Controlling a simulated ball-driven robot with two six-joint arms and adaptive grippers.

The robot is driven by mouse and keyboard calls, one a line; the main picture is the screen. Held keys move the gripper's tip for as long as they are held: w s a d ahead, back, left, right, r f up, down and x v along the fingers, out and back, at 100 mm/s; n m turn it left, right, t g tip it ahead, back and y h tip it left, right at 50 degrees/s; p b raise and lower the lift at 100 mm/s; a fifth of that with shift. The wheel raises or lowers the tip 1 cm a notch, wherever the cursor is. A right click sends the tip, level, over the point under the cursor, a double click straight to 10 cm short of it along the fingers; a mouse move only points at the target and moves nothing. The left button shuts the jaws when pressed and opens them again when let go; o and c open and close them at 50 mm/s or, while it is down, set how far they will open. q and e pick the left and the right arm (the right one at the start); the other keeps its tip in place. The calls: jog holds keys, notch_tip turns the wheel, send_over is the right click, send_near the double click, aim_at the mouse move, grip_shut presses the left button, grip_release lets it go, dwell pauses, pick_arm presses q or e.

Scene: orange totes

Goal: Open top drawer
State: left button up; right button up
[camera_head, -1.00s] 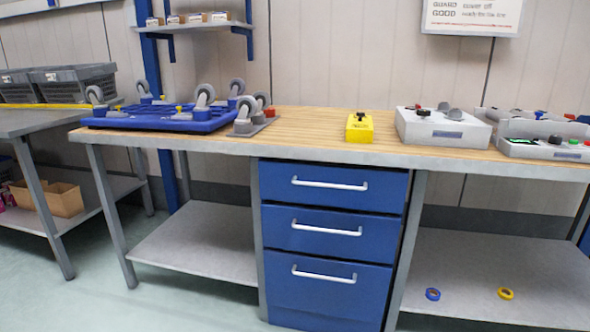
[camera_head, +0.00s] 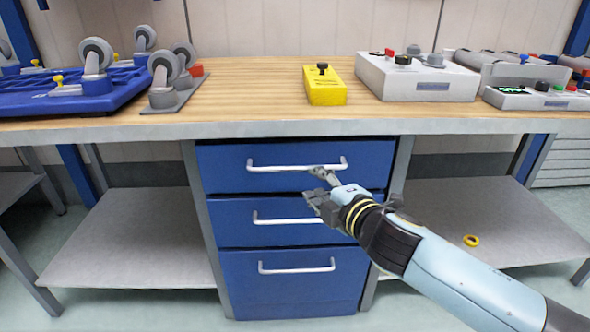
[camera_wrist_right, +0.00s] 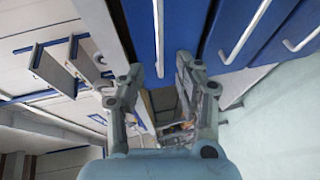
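The blue top drawer (camera_head: 225,165) sits under the bench and looks shut, about flush with the drawers below. Its white bar handle (camera_head: 270,168) runs across the front. My right gripper (camera_head: 314,184) is in front of the drawer, just below the handle's right part. In the right wrist view my right gripper (camera_wrist_right: 159,70) is open, fingers apart. The top handle (camera_wrist_right: 159,30) lines up with the gap between the fingertips there; I cannot tell if they touch it. My left gripper is not in view.
Below are the middle drawer (camera_head: 225,222) and bottom drawer (camera_head: 240,290), with similar handles. The wooden bench top (camera_head: 250,90) carries a yellow box (camera_head: 325,92), grey control boxes (camera_head: 415,78) and a blue wheeled frame (camera_head: 90,98). A yellow ring (camera_head: 471,240) lies on the lower right shelf.

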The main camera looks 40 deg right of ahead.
aim_at(296, 169)
jog(key=x, duration=1)
jog(key=shift+w, duration=0.2)
grip_shut()
